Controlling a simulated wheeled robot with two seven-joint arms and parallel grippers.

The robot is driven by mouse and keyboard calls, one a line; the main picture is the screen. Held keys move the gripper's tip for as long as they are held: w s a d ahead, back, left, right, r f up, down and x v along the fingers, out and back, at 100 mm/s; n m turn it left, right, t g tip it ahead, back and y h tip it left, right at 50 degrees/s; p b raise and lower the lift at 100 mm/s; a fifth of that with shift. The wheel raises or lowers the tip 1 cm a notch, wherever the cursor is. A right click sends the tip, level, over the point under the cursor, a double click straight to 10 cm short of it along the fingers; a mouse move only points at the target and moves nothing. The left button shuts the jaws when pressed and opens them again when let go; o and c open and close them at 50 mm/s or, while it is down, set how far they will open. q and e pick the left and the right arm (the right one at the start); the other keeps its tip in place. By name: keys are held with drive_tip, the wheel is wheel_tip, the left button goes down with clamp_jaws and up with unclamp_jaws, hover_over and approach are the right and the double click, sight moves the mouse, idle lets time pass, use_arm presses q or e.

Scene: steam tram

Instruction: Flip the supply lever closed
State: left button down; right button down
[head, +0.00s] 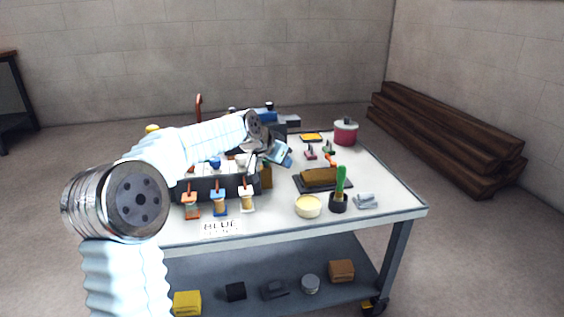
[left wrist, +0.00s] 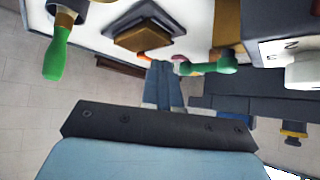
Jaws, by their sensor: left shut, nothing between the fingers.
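I cannot tell for sure which part is the supply lever. A lever with a green rounded handle (left wrist: 210,67) lies close to my left fingers in the left wrist view, just right of them. In the head view, a dark machine (head: 208,188) stands on the table, partly hidden behind my left arm. A reddish upright handle (head: 198,104) rises at its back. My left gripper (head: 284,157) is over the machine's right end, shut and empty. Its closed blue-grey fingers (left wrist: 163,88) show in the left wrist view. My right gripper is not in view.
A brown block on a dark tray (head: 322,180), a green-handled brush in a dark cup (head: 339,203), a cream bowl (head: 308,206) and a red pot (head: 345,132) stand on the table (head: 385,180). Several coloured tags (head: 218,202) line the machine's front. Timber beams (head: 445,138) lie behind.

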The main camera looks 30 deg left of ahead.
use_arm(q)
drive_tip(key=s+d+r, duration=0.4)
drive_tip(key=s+r, duration=0.2)
drive_tip(key=r, duration=0.1)
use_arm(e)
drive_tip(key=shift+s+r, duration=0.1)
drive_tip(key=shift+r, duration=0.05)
use_arm(q)
drive_tip(key=shift+s+a, duration=0.1)
drive_tip(key=shift+s, duration=0.05)
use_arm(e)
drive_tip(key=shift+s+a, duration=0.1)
